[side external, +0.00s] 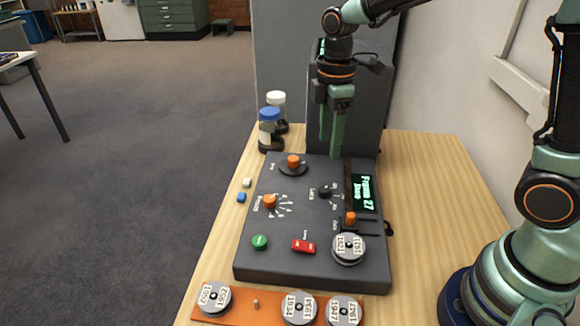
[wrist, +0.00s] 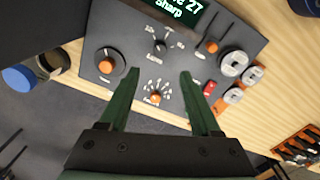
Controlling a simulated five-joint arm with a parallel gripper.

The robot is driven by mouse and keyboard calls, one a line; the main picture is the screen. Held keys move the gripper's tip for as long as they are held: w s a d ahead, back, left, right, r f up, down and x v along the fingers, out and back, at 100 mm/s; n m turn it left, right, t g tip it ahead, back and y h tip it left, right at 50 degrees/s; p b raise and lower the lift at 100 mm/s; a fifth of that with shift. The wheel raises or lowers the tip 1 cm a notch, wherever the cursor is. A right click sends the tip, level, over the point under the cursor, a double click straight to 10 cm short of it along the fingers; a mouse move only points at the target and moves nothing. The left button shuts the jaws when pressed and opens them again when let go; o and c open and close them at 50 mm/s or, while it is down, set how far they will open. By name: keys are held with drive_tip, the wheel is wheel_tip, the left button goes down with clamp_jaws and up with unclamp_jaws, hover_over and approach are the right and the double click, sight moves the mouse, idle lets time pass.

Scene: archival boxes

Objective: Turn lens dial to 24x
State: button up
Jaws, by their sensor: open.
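The lens dial appears to be the small black knob (side external: 324,190) on the dark grey console (side external: 290,262), with small printed marks beside it too small to read surely. The same black knob shows in the wrist view (wrist: 159,47), ahead of the fingertips and roughly centred between them. My gripper (side external: 329,146) points down over the back part of the console, above and behind the knob. In the wrist view its two green fingers (wrist: 159,72) are apart with nothing between them. Which way the knob points is unclear.
The console also has an orange knob on a round base (side external: 293,161), an orange knob with tick marks (side external: 269,202), an orange slider (side external: 350,218), a green button (side external: 260,242), a red switch (side external: 303,246) and a lit screen (side external: 363,194). Reels on an orange strip (side external: 240,304) lie in front.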

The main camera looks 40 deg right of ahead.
sight(324, 189)
wheel_tip(324, 189, down, 12)
drive_tip(key=shift+f, duration=0.2)
idle(0.4)
clamp_jaws()
idle(0.3)
drive_tip(key=m, duration=0.4)
drive_tip(key=shift+m, duration=0.4)
drive_tip(key=m, duration=0.5)
drive_tip(key=shift+r+m, duration=0.1)
drive_tip(key=shift+m, duration=0.2)
